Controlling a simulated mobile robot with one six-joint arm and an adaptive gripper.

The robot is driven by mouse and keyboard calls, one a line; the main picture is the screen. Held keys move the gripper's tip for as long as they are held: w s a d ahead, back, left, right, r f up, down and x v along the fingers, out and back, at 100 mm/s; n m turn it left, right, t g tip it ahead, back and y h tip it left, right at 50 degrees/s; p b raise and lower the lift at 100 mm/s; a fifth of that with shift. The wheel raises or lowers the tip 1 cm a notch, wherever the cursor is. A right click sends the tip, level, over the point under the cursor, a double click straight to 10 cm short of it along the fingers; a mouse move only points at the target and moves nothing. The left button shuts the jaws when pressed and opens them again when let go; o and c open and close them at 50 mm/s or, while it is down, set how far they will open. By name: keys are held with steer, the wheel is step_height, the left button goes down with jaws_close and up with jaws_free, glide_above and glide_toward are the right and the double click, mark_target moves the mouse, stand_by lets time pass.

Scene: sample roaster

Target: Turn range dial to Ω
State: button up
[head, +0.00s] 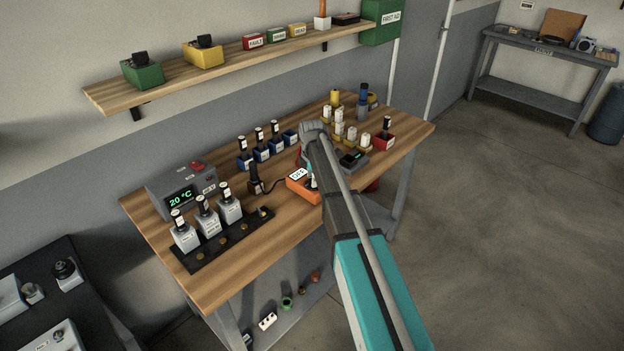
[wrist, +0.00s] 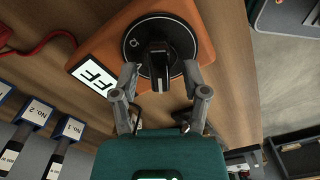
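The orange meter (head: 297,187) sits on the wooden bench, partly hidden behind my arm in the head view. In the wrist view the meter (wrist: 113,40) fills the upper middle. Its white display (wrist: 92,75) shows "FF", with the rest cut off or covered. Its round black range dial (wrist: 135,55) has a raised black knob (wrist: 158,64) with a pale line. A small light mark that looks like Ω is at the dial's upper left. My gripper (wrist: 160,76) is open, one finger on each side of the knob, with visible gaps. Contact is not evident.
A red cable (wrist: 40,48) runs left from the meter. A grey box reading 20 °C (head: 180,190) and a black rack (head: 238,238) stand left on the bench.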

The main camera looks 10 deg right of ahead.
jaws_close()
steer(key=shift+m, duration=0.5)
steer(key=m, duration=0.5)
steer(key=shift+w, duration=0.2)
steer(key=m, duration=0.5)
steer(key=shift+w+d+m, duration=0.15)
steer(key=shift+d+m, duration=0.05)
steer(key=shift+m, duration=0.2)
steer(key=m, duration=0.6)
steer(key=shift+w+d, duration=0.1)
steer(key=shift+d, duration=0.1)
steer(key=m, duration=0.6)
steer(key=shift+d, duration=0.2)
